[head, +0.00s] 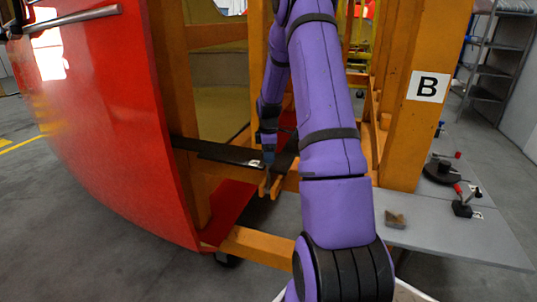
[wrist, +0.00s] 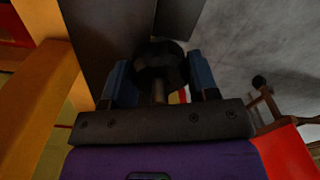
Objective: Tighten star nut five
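In the wrist view, a black star nut (wrist: 160,66) sits between the two blue fingers of my gripper (wrist: 160,80). The fingers flank it on both sides and it fills the gap between them. A short stem shows below the nut. Behind it are dark flat plates (wrist: 105,30). In the head view, my gripper (head: 269,162) points down beside the orange frame (head: 262,240), at the end of a black bar (head: 215,151). The nut cannot be made out there, and no number shows on it.
A large red curved panel (head: 110,120) stands at the left. An orange post marked B (head: 415,100) is at the right. A grey table (head: 440,235) holds a small block (head: 396,220) and several tools. Grey floor is open at the lower left.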

